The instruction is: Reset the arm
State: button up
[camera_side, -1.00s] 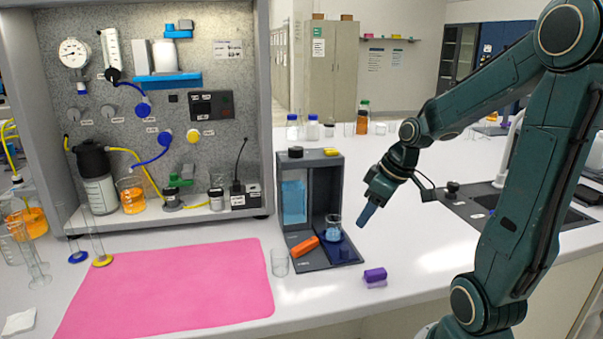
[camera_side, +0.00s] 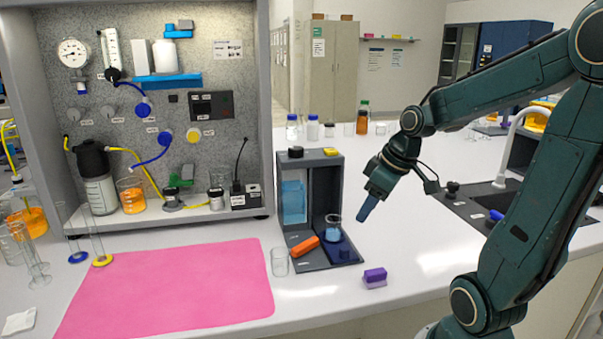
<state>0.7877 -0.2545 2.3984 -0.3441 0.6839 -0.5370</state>
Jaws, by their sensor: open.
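My gripper (camera_side: 367,207) hangs in the air above the white bench, to the right of the dark grey stand (camera_side: 325,180). Its blue fingertips point down and slightly left, apart from everything. It is open and nothing shows in it. The two fingers overlap from this side, so the gap between them is hidden.
A purple block (camera_side: 375,276) lies near the front edge. A pink mat (camera_side: 170,290) is at left, a sink with a tap (camera_side: 508,150) at right.

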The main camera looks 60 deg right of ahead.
jog(key=s+a+r, duration=0.2)
jog(key=s+a, duration=0.1)
jog(key=a, duration=0.4)
jog(key=s+a+r+t, duration=0.1)
jog(key=s+a+r, duration=0.2)
jog(key=a, duration=0.3)
jog(key=shift+a, duration=0.35)
